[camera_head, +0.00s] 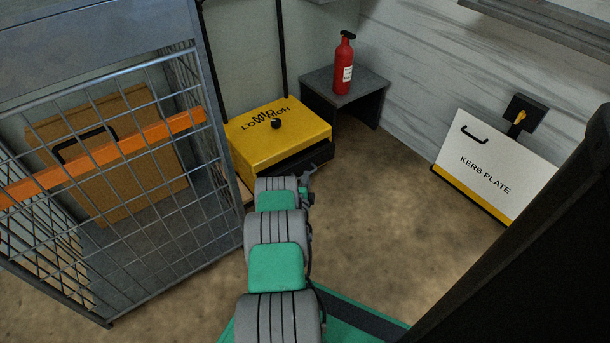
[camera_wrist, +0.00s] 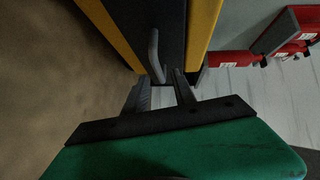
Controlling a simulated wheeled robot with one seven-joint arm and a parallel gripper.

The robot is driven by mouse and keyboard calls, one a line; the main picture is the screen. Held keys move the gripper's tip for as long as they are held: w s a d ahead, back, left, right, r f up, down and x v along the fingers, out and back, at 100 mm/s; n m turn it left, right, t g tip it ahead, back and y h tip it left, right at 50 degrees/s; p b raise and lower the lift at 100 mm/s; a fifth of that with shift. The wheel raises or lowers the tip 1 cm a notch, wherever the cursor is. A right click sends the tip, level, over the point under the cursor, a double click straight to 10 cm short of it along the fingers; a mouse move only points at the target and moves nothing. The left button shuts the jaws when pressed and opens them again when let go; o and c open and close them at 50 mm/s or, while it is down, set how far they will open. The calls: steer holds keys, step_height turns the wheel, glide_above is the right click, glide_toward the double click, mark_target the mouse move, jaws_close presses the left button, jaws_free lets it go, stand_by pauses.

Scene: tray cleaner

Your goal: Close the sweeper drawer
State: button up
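The sweeper is a yellow box (camera_head: 278,130) with a black dial on top, standing against the back wall. Its dark drawer (camera_head: 308,159) shows low on the front side, partly hidden by my arm. In the wrist view the dark drawer front (camera_wrist: 172,20) lies between two yellow bands, with a grey bar handle (camera_wrist: 154,50) on it. My gripper (camera_head: 308,184) is close in front of the drawer. In the wrist view my gripper (camera_wrist: 160,84) has its fingers apart, with the handle's near end between or just beyond the tips. I cannot tell whether they touch, or how far out the drawer is.
A wire cage (camera_head: 110,190) with an orange bar stands to the left. A dark side table (camera_head: 362,90) with a red extinguisher (camera_head: 344,66) stands right of the sweeper. A white kerb plate (camera_head: 500,165) leans at the right wall. The brown floor (camera_head: 390,200) between is clear.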

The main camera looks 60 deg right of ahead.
steer(key=b+x, duration=0.2)
steer(key=x, duration=0.2)
steer(key=shift+w+d+f, duration=0.1)
steer(key=shift+f, duration=0.1)
steer(key=shift+d+r, duration=0.15)
steer(key=shift+d, duration=0.05)
steer(key=shift+c, duration=0.3)
jaws_close()
stand_by(0.7)
